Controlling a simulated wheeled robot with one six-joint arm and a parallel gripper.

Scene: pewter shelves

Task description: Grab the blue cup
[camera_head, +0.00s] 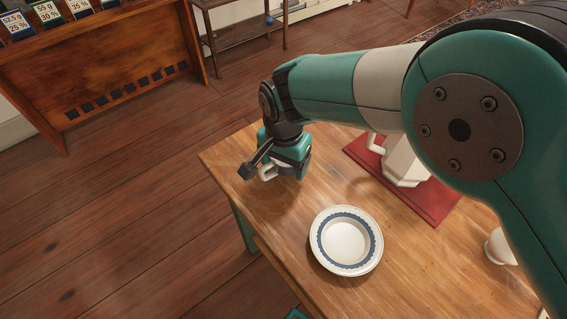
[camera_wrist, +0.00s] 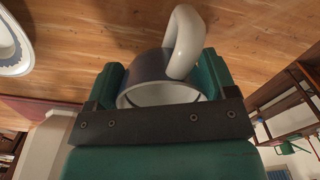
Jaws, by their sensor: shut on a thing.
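The cup (camera_wrist: 148,66) has a dark blue-grey outside, a white inside and a white loop handle. In the wrist view it sits between the two green fingers of my gripper (camera_wrist: 160,78), which are shut on its body. The handle sticks out to the upper right there. In the head view my gripper (camera_head: 287,165) is over the far left corner of the wooden table (camera_head: 300,255) and hides most of the cup; the white handle (camera_head: 266,173) shows. I cannot tell whether the cup touches the table.
A white plate with a blue band (camera_head: 372,262) lies to the right of my gripper. A white jug (camera_head: 404,163) stands on a red mat (camera_head: 440,203), partly behind my arm. A small white object (camera_head: 499,248) is at the right. The front table top is clear.

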